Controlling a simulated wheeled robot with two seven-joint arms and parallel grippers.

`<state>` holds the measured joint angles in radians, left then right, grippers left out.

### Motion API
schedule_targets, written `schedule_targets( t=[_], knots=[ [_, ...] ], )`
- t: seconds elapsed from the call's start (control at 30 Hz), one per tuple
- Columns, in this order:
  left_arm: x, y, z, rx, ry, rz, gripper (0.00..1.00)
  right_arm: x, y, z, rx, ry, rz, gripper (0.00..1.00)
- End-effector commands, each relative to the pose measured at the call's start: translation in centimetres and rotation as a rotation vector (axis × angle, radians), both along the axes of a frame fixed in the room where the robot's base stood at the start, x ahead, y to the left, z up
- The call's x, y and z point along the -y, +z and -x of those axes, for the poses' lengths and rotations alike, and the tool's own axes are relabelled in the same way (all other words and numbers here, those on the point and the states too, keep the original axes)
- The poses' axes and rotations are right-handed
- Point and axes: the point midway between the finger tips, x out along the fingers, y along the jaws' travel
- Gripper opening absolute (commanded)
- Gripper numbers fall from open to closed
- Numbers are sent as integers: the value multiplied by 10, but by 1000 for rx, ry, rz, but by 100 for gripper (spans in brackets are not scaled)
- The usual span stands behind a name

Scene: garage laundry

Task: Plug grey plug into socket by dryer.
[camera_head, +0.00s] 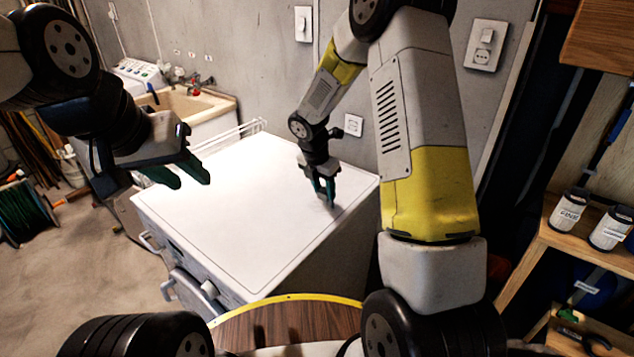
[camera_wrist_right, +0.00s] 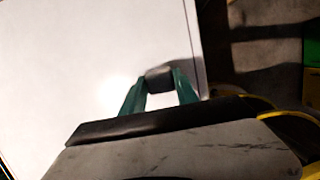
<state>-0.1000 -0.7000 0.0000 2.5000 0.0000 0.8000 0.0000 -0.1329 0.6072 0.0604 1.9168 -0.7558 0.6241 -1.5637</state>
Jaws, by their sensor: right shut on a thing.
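The white dryer (camera_head: 235,215) stands in the middle of the head view with a flat, clear top. My right gripper (camera_head: 327,197) is over the dryer top near its right edge, fingers pointing down. In the right wrist view its green fingers (camera_wrist_right: 160,88) are shut on a small dark grey block, the grey plug (camera_wrist_right: 159,78). A wall socket (camera_head: 353,125) is on the grey wall behind the dryer, just right of my right forearm. Another socket with a switch (camera_head: 485,45) is higher up at right. My left gripper (camera_head: 192,176) is open and empty, left of and above the dryer top.
A sink (camera_head: 190,104) with taps and a wire rack (camera_head: 235,131) are at the back left. A green hose reel (camera_head: 25,212) lies on the left floor. Wooden shelves with cans (camera_head: 568,212) stand at right. A round wooden surface (camera_head: 285,325) is in front.

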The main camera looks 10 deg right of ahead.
Motion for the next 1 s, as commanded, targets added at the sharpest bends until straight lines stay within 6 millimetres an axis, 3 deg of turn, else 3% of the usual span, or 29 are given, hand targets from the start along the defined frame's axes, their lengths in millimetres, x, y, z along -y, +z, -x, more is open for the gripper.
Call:
schedule_targets(
  t=[0.07,0.6,0.8,1.0],
  knots=[
    [0,0,0,0,0,0,36,0,13,1,2,-1,-1,0],
    [0,0,0,0,0,0,36,-62,22,111,0,4,0,0],
    [0,0,0,0,0,0,36,-74,24,133,0,2,0,0],
    [0,0,0,0,0,0,36,-78,24,140,-1,0,1,0]
  ],
)
